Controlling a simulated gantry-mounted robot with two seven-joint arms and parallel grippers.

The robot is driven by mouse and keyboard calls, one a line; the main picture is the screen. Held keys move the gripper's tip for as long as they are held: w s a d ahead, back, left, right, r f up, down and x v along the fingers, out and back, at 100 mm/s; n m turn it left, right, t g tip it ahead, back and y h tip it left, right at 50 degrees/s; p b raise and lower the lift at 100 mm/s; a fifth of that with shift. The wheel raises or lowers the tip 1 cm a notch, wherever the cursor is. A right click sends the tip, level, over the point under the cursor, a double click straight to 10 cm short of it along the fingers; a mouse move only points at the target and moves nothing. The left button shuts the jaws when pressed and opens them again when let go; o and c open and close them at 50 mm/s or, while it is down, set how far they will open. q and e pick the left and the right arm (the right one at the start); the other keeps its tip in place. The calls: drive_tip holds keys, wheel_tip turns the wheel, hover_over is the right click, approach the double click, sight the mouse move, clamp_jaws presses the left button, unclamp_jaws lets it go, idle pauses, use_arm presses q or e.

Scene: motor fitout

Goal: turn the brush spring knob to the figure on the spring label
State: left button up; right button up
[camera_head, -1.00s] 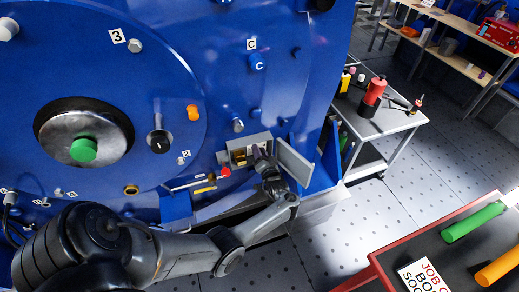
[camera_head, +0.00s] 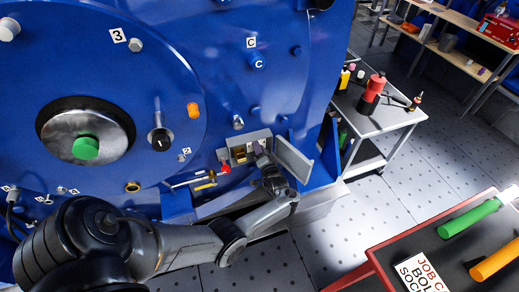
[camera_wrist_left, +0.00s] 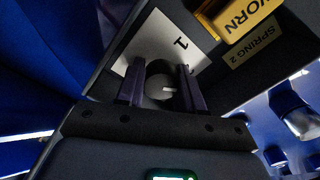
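The small grey box (camera_head: 262,134) with its door (camera_head: 294,159) swung open sits low on the blue motor housing. My left gripper (camera_head: 260,153) reaches into it. In the left wrist view the dark round knob (camera_wrist_left: 158,88), with a white pointer line towards the right, lies between the two fingers of my left gripper (camera_wrist_left: 161,85). I cannot tell whether the fingers press on it. The pale dial plate (camera_wrist_left: 182,42) behind shows a 1; its other figures are hidden or unclear. The spring label (camera_wrist_left: 253,43) reads "SPRING 2". My right gripper is out of view.
A brass block marked "WORN" (camera_wrist_left: 240,18) is beside the dial. Red and yellow handles (camera_head: 225,169) stick out left of the box. A grey cart (camera_head: 375,122) stands right of the motor; a red-edged bench (camera_head: 385,262) is at lower right.

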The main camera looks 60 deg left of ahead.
use_arm(q)
drive_tip(key=o, duration=0.3)
drive_tip(key=shift+o, duration=0.2)
drive_tip(key=s+d+p, duration=0.2)
drive_tip(key=d, duration=0.8)
drive_tip(key=shift+d, duration=0.3)
